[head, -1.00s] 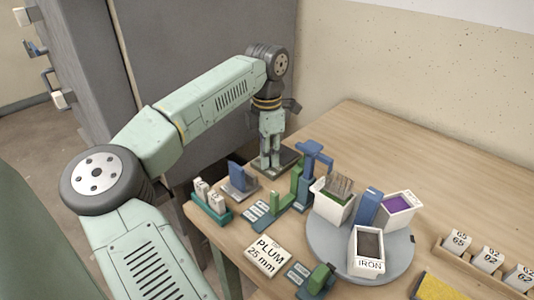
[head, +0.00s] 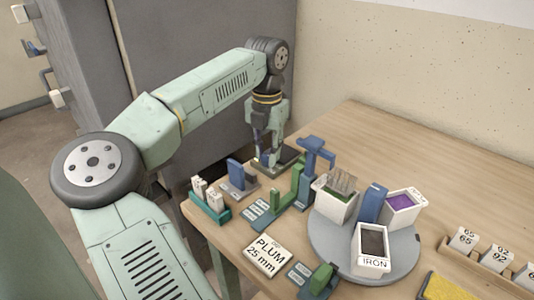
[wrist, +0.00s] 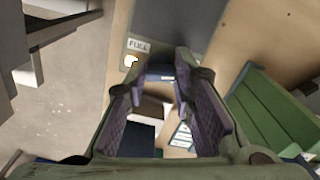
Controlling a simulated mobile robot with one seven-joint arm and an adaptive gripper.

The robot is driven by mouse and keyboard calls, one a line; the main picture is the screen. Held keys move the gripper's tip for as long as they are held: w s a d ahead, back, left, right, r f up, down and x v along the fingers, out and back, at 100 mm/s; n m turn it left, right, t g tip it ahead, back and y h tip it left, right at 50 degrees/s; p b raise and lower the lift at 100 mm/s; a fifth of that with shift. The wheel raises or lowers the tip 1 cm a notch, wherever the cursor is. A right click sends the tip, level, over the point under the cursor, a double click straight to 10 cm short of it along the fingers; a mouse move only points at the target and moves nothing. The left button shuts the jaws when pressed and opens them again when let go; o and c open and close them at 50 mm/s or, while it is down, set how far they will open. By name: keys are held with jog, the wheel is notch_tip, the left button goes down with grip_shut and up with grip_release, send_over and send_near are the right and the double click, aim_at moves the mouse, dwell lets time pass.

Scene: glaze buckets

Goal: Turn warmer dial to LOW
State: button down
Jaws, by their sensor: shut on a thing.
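The warmer (head: 291,160) is a dark, flat plate at the back left of the table. My gripper (head: 267,163) points down over it, with its fingertips low at the plate. In the wrist view, the two fingers (wrist: 162,85) are shut on the warmer dial (wrist: 160,75), of which only a small bluish part shows between the tips. A FULL label (wrist: 138,46) with a pale round spot below it shows on the grey warmer face. I cannot see the LOW mark or read the dial's setting; the fingers hide most of it.
A round grey turntable (head: 335,245) holds glaze buckets, including the IRON bucket (head: 371,250). A blue-green stand (head: 305,180) is close to the right of my gripper. A teal rack (head: 208,205) and PLUM 25 mm card (head: 267,255) are nearer. The table's back right is clear.

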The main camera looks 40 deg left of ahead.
aim_at(266, 155)
jog(key=shift+n, duration=0.7)
jog(key=c, duration=1.4)
grip_release()
jog(key=shift+o, duration=0.2)
notch_tip(266, 155, up, 8)
jog(key=shift+f, duration=0.25)
